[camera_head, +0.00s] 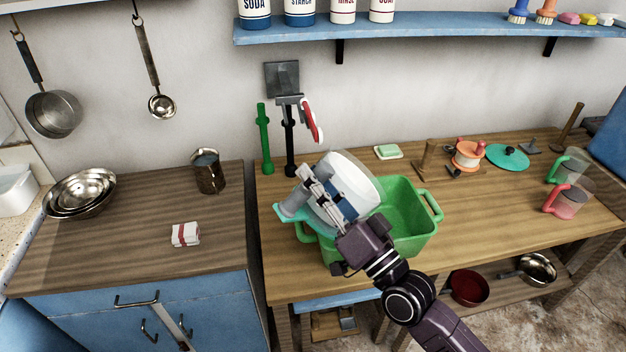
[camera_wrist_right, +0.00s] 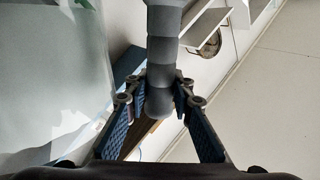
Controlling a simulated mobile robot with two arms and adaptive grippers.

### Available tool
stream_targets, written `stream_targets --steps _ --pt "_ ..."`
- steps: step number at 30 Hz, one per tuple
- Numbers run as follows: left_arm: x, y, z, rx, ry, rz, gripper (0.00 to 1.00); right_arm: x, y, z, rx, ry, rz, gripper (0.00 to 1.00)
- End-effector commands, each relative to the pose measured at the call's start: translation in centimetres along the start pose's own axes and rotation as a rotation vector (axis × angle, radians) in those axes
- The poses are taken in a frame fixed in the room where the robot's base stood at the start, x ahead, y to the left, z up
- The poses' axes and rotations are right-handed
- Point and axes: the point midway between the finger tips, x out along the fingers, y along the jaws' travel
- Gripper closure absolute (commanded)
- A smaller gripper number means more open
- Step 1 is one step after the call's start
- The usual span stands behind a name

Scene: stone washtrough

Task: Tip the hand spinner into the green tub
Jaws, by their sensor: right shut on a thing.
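The hand spinner shows a white drum (camera_head: 352,178) and a teal part with a grey handle (camera_head: 291,208). It is tilted on its side over the left part of the green tub (camera_head: 424,228), whose left side it partly hides. My right gripper (camera_head: 318,188) is shut on the spinner. In the right wrist view, the fingers (camera_wrist_right: 159,96) close around a grey ribbed handle (camera_wrist_right: 164,45), and the pale drum wall (camera_wrist_right: 50,75) fills the left side. The visible right part of the tub looks empty. The drum's opening and contents cannot be made out. My left gripper is not in view.
Green and black upright posts (camera_head: 264,140) stand behind the spinner. A soap dish (camera_head: 388,152), an orange spool (camera_head: 467,154), a teal lid (camera_head: 507,157) and clear jugs (camera_head: 568,200) stand to the right. The wooden counter (camera_head: 130,235) at left has free room around a folded cloth (camera_head: 186,234).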

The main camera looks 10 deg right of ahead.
Motion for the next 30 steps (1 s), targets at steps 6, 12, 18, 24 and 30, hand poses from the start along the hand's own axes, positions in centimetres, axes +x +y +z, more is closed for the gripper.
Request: stream_targets --steps 6,12,18,24,30 --pt "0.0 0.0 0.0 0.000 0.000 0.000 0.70 0.1 -0.2 -0.4 -0.005 0.008 -0.005 1.00" --pt "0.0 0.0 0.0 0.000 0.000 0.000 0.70 0.1 -0.2 -0.4 -0.005 0.008 -0.005 1.00" --pt "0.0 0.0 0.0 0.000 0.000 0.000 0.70 0.1 -0.2 -0.7 0.009 0.016 -0.006 1.00" --pt "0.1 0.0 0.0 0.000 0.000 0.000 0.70 0.0 -0.1 -2.0 0.058 0.048 -0.009 1.00" --pt "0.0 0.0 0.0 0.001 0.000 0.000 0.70 -0.1 0.0 -3.4 0.113 0.080 -0.011 1.00"
